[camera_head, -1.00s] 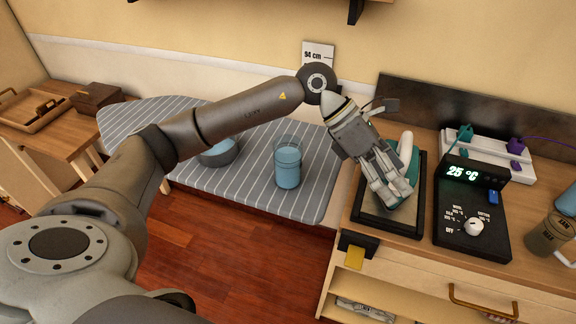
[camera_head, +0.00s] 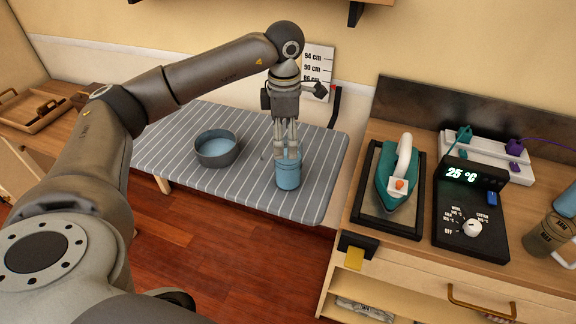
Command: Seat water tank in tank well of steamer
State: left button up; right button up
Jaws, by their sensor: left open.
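A blue cylindrical container with a clear upper part (camera_head: 288,177) stands upright on the striped ironing board (camera_head: 245,187); it may be the water tank, but I cannot be sure. My left gripper (camera_head: 288,155) points down at its top, with open fingers at or just above the rim. The fingers hide part of the rim, and I cannot tell whether they touch it. A teal iron with a white handle (camera_head: 395,185) rests on a dark-framed tray (camera_head: 377,222) on the right counter. I cannot make out a tank well. My right gripper is not in view.
A dark bowl of bluish liquid (camera_head: 217,150) stands left of the container. A black control box reading 25 °C (camera_head: 470,215), a power strip (camera_head: 487,153) and a mug (camera_head: 551,235) are on the right counter. A marked height card (camera_head: 318,65) hangs behind my gripper.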

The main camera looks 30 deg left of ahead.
pick_arm(q)
jog(key=f, duration=0.1)
jog(key=f+p, duration=0.1)
jog(key=f, duration=0.3)
jog(key=shift+d+f+p, duration=0.2)
jog(key=shift+d+p, duration=0.15)
jog(key=shift+p, duration=0.05)
jog(key=shift+w, duration=0.1)
jog(key=c, duration=1.3)
jog(key=shift+r, duration=0.2)
jog(key=s+d+r+b, duration=0.4)
jog(key=s+d+r, duration=0.5)
jog(key=r, duration=0.3)
jog(key=shift+s+r+b, duration=0.35)
jog(key=shift+s, duration=0.45)
